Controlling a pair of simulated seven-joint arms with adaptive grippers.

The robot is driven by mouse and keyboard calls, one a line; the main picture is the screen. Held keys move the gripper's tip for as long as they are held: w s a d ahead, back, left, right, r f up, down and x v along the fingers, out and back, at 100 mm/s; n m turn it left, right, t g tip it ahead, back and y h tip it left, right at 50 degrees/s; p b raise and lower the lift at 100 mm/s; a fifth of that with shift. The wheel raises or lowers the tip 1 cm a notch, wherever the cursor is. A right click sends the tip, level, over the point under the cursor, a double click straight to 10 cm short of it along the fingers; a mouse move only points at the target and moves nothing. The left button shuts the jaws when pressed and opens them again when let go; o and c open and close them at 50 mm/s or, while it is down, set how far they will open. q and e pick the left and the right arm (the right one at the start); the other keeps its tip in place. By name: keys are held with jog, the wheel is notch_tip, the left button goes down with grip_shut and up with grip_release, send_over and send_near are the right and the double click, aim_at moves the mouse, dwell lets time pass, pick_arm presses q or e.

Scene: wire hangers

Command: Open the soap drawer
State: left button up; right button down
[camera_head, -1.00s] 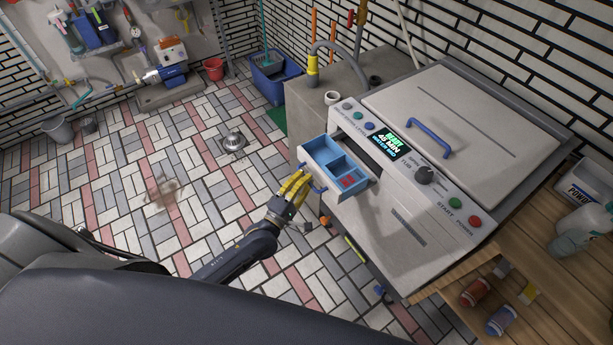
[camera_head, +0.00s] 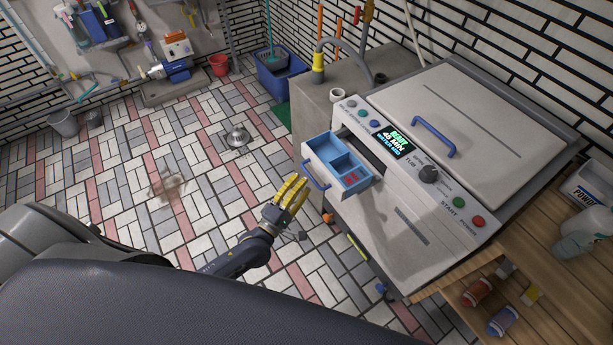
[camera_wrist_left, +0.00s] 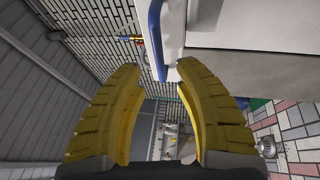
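The soap drawer (camera_head: 333,150) sticks out of the washing machine's front, showing its blue inner tray (camera_head: 350,172) with compartments. Its blue handle (camera_head: 314,176) is on the drawer's front face. My left gripper (camera_head: 294,186) has yellow fingers and is just below and left of the handle, apart from it. In the left wrist view the fingers (camera_wrist_left: 158,75) are spread with nothing between them, and the blue handle (camera_wrist_left: 156,40) shows ahead, beyond the fingertips. My right gripper is not in either view.
The washing machine (camera_head: 420,190) has a control panel, display and a blue lid handle (camera_head: 433,138). A wooden shelf (camera_head: 540,265) with bottles stands at the right. A blue bin (camera_head: 278,75) and red bucket (camera_head: 219,65) are at the back. The tiled floor to the left is mostly clear.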

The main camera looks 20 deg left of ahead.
pick_arm(q)
jog(key=v, duration=0.8)
dwell(0.4)
